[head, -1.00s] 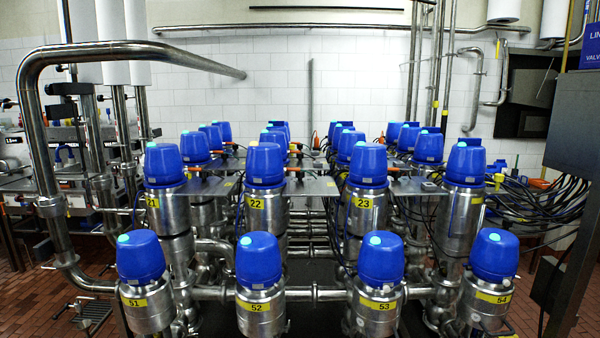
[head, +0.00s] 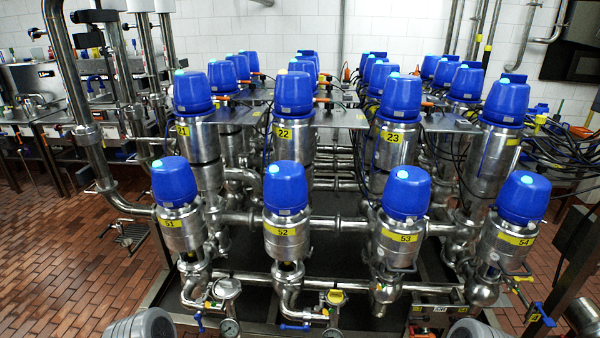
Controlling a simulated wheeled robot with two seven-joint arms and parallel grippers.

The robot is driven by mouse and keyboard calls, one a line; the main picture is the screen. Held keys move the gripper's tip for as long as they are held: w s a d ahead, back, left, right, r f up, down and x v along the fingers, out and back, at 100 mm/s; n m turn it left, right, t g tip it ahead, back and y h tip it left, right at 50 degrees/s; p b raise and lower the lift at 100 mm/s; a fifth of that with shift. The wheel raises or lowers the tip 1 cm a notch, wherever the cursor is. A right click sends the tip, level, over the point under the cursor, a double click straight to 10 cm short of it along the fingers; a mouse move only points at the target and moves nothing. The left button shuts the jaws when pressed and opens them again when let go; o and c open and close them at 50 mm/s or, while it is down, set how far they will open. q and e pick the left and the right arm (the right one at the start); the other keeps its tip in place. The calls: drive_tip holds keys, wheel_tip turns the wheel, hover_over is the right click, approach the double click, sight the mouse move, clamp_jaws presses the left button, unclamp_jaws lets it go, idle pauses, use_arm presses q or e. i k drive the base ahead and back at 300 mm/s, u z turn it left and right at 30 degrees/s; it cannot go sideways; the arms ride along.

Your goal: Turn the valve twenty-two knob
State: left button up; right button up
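The valve twenty-two knob (head: 293,94) is a blue cap on an upright steel body, in the second row from the front, left of centre in the head view. A yellow label (head: 284,134) on its body reads 22. Its top spot looks pale orange, unlike the cyan spots on the neighbours. The blue cap of valve 52 (head: 286,188) stands in front of it and lower, hiding part of its lower body.
Valve 21 (head: 192,93) stands to the left and valve 23 (head: 400,98) to the right. The front row holds valves 51 (head: 174,182), 53 (head: 406,192) and 54 (head: 523,197). Small gauges and blue handles line the front low pipes. Tiled floor (head: 60,270) lies open at left.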

sight(329, 106)
drive_tip(key=k, duration=0.9)
drive_tip(key=z, duration=1)
drive_tip(key=i, duration=0.95)
drive_tip(key=u, duration=1.15)
drive_tip(key=i, duration=0.6)
drive_tip(key=u, duration=0.6)
